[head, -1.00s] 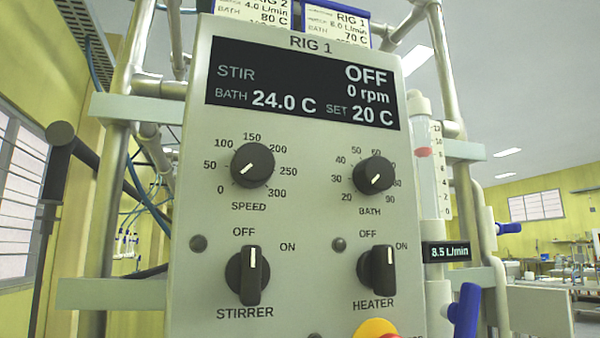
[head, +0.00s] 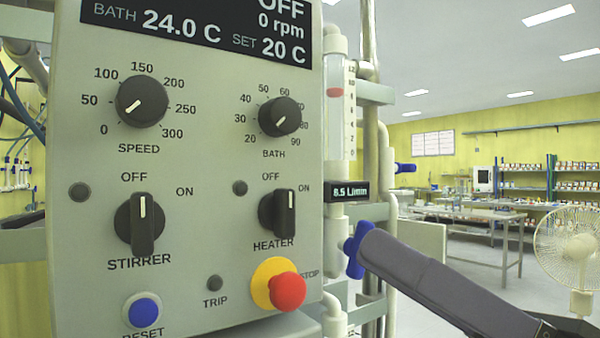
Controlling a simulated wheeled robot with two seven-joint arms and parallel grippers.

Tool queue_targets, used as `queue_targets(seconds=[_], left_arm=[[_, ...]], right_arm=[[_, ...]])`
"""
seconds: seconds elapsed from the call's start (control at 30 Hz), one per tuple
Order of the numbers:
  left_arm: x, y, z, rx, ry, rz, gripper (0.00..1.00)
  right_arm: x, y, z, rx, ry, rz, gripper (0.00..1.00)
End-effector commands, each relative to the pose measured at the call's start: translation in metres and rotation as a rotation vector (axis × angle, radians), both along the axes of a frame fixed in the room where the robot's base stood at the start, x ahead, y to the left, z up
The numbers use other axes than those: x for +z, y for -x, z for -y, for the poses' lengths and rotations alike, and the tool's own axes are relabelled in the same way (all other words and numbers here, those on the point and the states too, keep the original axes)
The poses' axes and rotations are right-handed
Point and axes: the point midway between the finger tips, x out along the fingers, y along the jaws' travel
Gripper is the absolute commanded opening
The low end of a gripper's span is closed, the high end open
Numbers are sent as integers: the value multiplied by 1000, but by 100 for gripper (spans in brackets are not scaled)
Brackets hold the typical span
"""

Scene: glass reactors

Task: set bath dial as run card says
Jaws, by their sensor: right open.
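The bath dial (head: 280,117) is a round black knob with a white pointer on the Rig 1 panel (head: 215,215). Its pointer is turned to the lower left, at the 20 end of the scale. The display (head: 200,30) above reads BATH 24.0 C and SET 20 C. My right gripper (head: 376,250) reaches in from the lower right, right of the panel and below the dial, apart from it. It is open, with its tip overlapping a blue valve handle (head: 354,250) in the picture; contact cannot be told. My left gripper is not in view. The run cards are out of view.
The speed dial (head: 141,102) is left of the bath dial. The stirrer switch (head: 141,222), heater switch (head: 279,213), red stop button (head: 287,291) and blue reset button (head: 143,312) are below. A glass flow tube (head: 338,125) stands close at the panel's right.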

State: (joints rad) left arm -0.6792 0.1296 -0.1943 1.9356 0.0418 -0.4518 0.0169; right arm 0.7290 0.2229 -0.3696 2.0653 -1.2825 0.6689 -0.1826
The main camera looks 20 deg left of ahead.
Motion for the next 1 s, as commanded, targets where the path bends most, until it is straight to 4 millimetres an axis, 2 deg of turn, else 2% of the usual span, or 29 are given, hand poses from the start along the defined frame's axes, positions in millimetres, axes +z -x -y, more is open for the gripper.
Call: queue_targets(seconds=[0.03, 0.13, 0.27, 0.4, 0.53, 0.67, 0.77, 1.0], left_arm=[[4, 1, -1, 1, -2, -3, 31], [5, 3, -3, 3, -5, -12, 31], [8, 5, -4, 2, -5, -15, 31], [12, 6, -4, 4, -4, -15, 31], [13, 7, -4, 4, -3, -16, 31], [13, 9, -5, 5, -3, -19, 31], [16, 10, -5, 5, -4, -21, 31], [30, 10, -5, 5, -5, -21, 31]], right_arm=[[20, 17, -12, -41, 103, 174, 50], [39, 33, -30, -164, 313, 483, 50], [65, 33, -35, -372, 547, 813, 50], [100, 26, -24, -593, 720, 1039, 50], [124, 23, -12, -734, 806, 1142, 50], [135, 20, -9, -793, 837, 1174, 50], [136, 15, -17, -798, 840, 1175, 50], [136, -9, -54, -791, 839, 1171, 50]])
